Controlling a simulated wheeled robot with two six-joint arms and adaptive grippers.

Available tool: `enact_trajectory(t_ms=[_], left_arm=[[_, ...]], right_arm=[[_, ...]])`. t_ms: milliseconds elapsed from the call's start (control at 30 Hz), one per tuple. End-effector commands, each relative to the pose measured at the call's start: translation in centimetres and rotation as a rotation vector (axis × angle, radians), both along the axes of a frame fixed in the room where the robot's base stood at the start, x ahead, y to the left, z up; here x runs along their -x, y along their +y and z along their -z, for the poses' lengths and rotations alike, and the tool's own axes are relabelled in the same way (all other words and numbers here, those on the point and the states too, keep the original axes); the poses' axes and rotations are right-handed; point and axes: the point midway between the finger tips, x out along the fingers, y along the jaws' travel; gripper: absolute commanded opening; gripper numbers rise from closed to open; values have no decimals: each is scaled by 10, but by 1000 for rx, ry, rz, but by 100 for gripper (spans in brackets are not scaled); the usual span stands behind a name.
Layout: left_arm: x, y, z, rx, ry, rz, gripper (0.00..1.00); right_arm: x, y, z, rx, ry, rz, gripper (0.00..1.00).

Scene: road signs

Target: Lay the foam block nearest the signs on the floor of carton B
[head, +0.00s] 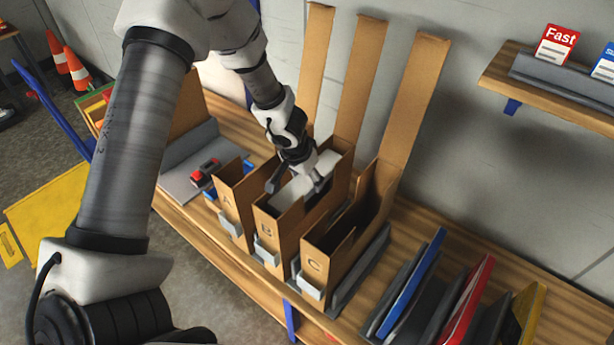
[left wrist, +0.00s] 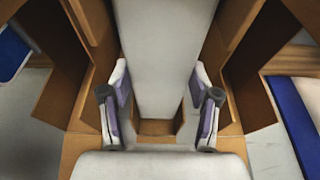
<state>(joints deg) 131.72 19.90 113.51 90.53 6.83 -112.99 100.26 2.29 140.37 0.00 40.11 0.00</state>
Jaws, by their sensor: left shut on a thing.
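Carton B (head: 263,226) is a tall, narrow brown carton with its flap standing up, between carton A (head: 228,203) and carton C (head: 316,264). My left gripper (head: 295,187) is at the open top of carton B, pointing down, shut on a white foam block (head: 289,196). The block is long and lies within the carton's mouth. In the left wrist view the foam block (left wrist: 165,60) runs between the two fingers, with brown carton walls on both sides. Part of the carton's inside shows beyond its end. Whether the block touches the floor is hidden. My right gripper is not in view.
Blue (head: 413,283), red (head: 467,305) and yellow (head: 528,315) panels stand in grey holders right of carton C. A wall shelf (head: 560,105) holds a red "Fast" sign (head: 557,44) and a blue sign (head: 605,62). A red object (head: 205,172) lies left of carton A.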

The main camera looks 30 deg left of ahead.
Motion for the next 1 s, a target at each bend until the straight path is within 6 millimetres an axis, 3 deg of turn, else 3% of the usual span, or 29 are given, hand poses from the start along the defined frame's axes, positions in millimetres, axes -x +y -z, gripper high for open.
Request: enact_trajectory(t_ms=[267, 300, 367, 400, 767, 867, 1000], left_arm=[[0, 0, 1, 0, 0, 0, 46], [0, 0, 1, 0, 0, 0, 65], [0, 0, 1, 0, 0, 0, 86], [0, 0, 1, 0, 0, 0, 91], [0, 0, -2, 0, -1, -1, 91], [3, 1, -12, -1, -4, -3, 91], [11, 1, -40, 2, -6, -4, 91]], right_arm=[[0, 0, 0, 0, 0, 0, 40], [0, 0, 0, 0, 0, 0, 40], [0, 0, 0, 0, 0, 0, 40], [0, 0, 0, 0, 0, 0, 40], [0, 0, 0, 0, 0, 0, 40], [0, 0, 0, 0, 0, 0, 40], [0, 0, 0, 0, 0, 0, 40]])
